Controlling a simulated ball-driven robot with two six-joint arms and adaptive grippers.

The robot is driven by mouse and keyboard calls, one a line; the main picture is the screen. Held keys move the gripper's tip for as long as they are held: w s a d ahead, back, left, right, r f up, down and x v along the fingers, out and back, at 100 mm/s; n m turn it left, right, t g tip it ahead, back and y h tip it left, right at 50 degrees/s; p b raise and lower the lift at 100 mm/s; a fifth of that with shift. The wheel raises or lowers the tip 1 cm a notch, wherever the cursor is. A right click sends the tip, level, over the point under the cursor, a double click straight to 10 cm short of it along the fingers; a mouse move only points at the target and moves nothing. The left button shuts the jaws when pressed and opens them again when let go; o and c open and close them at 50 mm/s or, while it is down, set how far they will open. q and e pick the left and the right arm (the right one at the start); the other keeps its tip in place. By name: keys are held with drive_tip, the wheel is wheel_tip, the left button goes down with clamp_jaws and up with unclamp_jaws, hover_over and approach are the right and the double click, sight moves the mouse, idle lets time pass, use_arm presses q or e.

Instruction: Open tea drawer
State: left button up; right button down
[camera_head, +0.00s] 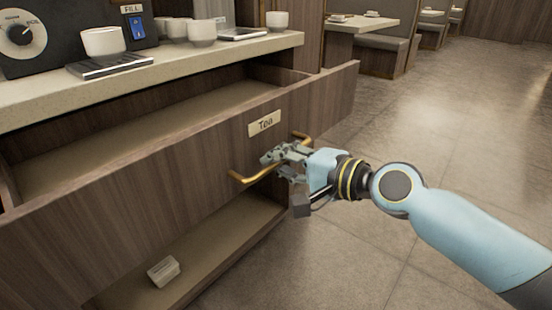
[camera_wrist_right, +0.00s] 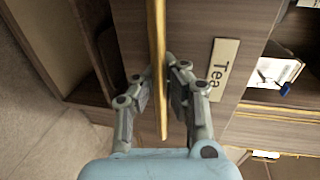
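The tea drawer (camera_head: 200,170) is a wide wooden drawer under the counter, pulled well out; its inside shows empty where I can see it. A label (camera_head: 264,123) reading "Tea" is on its front, and it also shows in the right wrist view (camera_wrist_right: 222,68). A brass bar handle (camera_head: 250,176) is below the label. My right gripper (camera_head: 272,158) is at the handle's middle. In the right wrist view its fingers (camera_wrist_right: 160,90) lie on both sides of the handle (camera_wrist_right: 156,40), closed around it. My left gripper is not in view.
The counter (camera_head: 190,62) holds a scale with a cup (camera_head: 102,42), more cups (camera_head: 277,20) and a machine with a dial (camera_head: 25,40). A small white block (camera_head: 163,271) lies on a lower shelf. Open floor (camera_head: 430,130) is to the right; booths stand behind.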

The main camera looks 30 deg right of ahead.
drive_tip(key=c, duration=2)
unclamp_jaws()
drive_tip(key=o, duration=0.6)
drive_tip(key=shift+o, duration=0.2)
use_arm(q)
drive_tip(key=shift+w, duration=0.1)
use_arm(e)
drive_tip(key=v, duration=0.7)
drive_tip(key=shift+s, duration=0.25)
